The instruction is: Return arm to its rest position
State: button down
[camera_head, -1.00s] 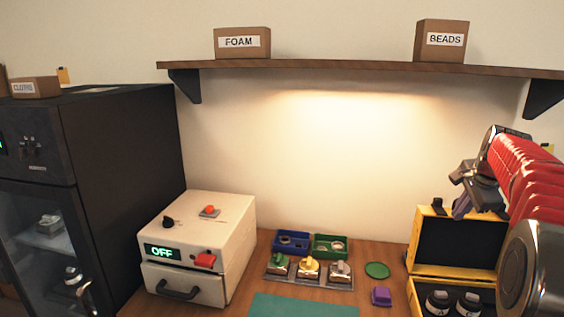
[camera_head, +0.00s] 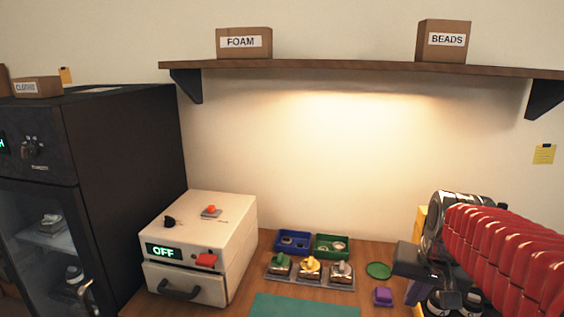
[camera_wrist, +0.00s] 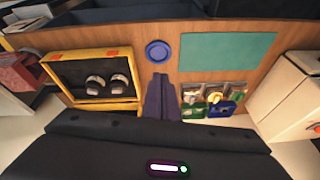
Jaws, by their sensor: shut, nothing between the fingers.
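My red arm stands at the right of the head view. My gripper (camera_head: 412,295) hangs below its dark wrist, beside the yellow case (camera_head: 420,222), which the arm mostly hides. In the wrist view my gripper's purple fingers (camera_wrist: 161,80) are together and hold nothing.
A shelf (camera_head: 350,66) runs above.

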jog(key=s+a+f+n+t, duration=0.1)
jog(key=s+a+n, duration=0.3)
jog(key=s+a, duration=0.7)
jog(key=s, duration=0.3)
jog(key=shift+f+t+y, duration=0.3)
jog(key=shift+f, duration=0.1)
jog(key=shift+d, duration=0.1)
dwell(0.8)
